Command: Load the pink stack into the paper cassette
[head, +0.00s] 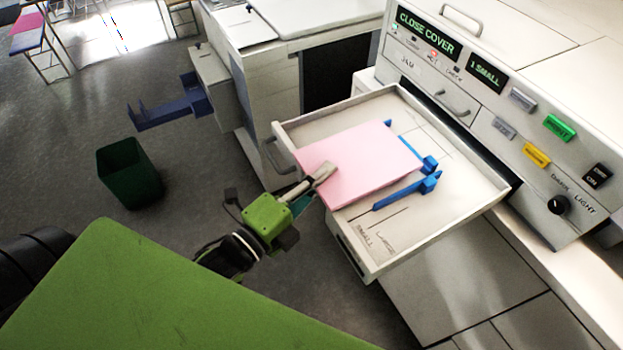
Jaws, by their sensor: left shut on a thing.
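The pink stack (365,160) lies flat inside the paper cassette (473,222), a pale open drawer pulled out of the copier. Blue guides (408,191) stand along the stack's right and front sides, and the cassette floor is marked SMALL and LARGE. My left gripper (322,174) is shut on the stack's left edge, above the cassette's left side. The fingertip under the stack is hidden. My right gripper is not in view.
The copier panel (500,100) reads CLOSE COVER and 1 SMALL. A blue tray (170,108) juts from the machine at left. A dark green bin (128,172) stands on the floor. A green surface (150,300) fills the lower left.

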